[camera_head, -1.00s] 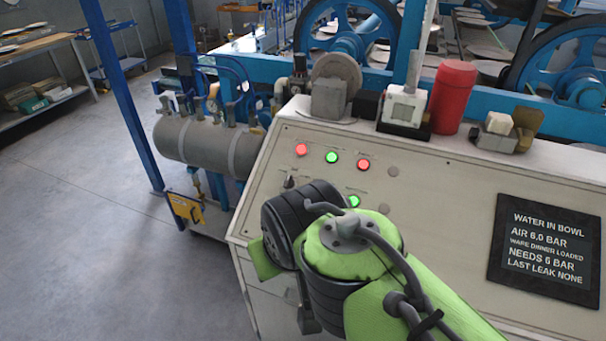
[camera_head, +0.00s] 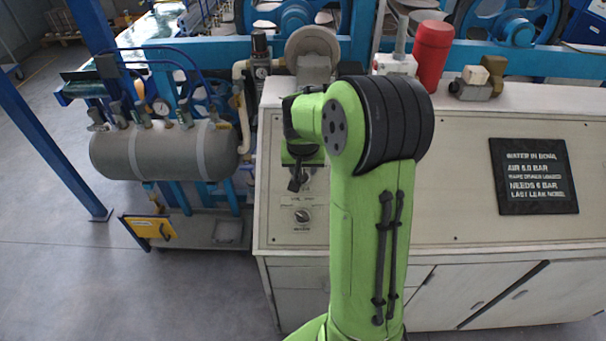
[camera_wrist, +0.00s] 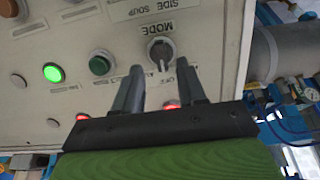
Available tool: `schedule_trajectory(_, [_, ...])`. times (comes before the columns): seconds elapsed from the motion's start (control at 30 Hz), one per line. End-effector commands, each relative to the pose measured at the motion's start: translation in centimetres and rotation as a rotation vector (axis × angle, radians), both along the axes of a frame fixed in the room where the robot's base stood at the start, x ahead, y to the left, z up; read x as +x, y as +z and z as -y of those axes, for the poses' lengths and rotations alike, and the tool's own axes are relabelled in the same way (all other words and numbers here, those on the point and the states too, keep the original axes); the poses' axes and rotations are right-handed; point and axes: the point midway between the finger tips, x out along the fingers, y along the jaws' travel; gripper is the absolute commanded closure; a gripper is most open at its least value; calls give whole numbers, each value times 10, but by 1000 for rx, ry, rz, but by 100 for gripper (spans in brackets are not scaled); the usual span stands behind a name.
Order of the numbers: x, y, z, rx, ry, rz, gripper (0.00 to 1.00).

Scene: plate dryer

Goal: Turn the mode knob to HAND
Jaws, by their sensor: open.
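The mode knob (camera_wrist: 160,50) is a dark round knob on a light plate marked MODE in the wrist view, where its lettering appears upside down. OFF can be read beside it; a label starting with A is partly hidden by a finger. I cannot tell surely where its pointer stands. In the head view the knob (camera_head: 302,215) shows low on the panel's left part. My gripper (camera_wrist: 158,68) is open and empty, its two dark fingers apart, with the knob just past and between the tips. In the head view my gripper (camera_head: 297,182) hangs a little above the knob.
The wrist view shows a lit green lamp (camera_wrist: 53,73), an unlit dark green button (camera_wrist: 101,63) and a red lamp (camera_wrist: 170,105) behind the fingers. A black notice board (camera_head: 534,176) is on the panel's right. A grey tank (camera_head: 165,150) stands left of the cabinet.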

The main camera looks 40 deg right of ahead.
Motion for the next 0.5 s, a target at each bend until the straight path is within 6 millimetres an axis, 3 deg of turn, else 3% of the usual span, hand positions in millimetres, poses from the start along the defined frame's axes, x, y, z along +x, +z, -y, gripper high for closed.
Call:
schedule_trajectory(0.03, [3, -12, 2, 3, 0, -3, 60])
schedule_trajectory(0.2, [11, -33, 8, 1, 0, 0, 60])
schedule_trajectory(0.5, [13, -36, 9, -2, 1, 1, 60])
